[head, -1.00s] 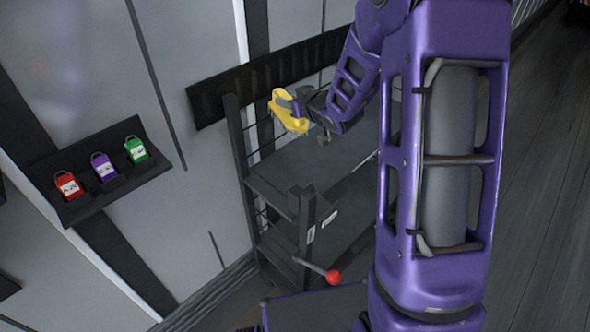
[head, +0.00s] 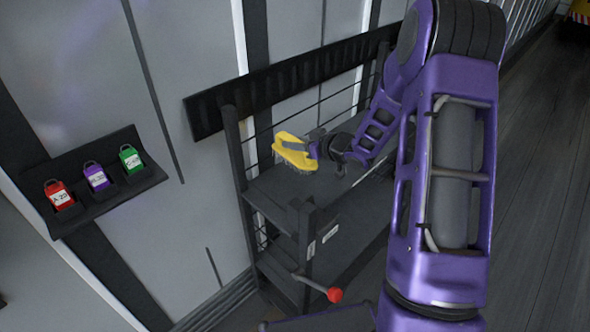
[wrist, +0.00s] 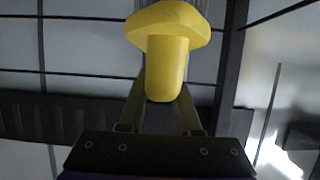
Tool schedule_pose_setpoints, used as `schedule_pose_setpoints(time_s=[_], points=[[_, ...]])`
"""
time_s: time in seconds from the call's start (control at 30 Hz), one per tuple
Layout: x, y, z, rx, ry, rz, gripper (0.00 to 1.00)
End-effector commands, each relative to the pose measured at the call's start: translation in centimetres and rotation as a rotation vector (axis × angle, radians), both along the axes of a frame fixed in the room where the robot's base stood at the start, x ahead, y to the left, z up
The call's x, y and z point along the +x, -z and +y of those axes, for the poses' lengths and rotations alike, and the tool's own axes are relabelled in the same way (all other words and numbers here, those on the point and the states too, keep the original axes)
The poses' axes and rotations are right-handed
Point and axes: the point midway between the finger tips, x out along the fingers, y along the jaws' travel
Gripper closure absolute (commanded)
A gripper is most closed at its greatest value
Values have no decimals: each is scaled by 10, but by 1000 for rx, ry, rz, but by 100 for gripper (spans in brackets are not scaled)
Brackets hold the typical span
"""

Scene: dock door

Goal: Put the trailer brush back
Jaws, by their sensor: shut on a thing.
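The trailer brush (head: 294,152) is yellow with pale bristles facing down. My gripper (head: 315,150) is shut on it and holds it just above the upper shelf of the dark rack (head: 264,205), towards its left end. I cannot tell whether the bristles touch the shelf. In the wrist view the yellow brush (wrist: 168,50) sits between the two fingers of my gripper (wrist: 160,95), its handle end towards the camera.
A dark slotted rail (head: 290,82) runs along the wall behind the rack. A red-knobbed lever (head: 334,295) sticks out at the rack's front. A wall holder (head: 140,178) with red, purple and green padlocks hangs at left. The upper shelf looks clear.

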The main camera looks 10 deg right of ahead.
Motion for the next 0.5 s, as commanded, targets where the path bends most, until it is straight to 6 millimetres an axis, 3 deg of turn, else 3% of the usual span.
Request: schedule_pose_setpoints(time_s=[0.1, 0.37, 0.5], points=[[0, 24, 0, 1, 0, 1, 100], [0, 42, 0, -1, 0, -1, 100], [0, 65, 0, 0, 0, 1, 100]])
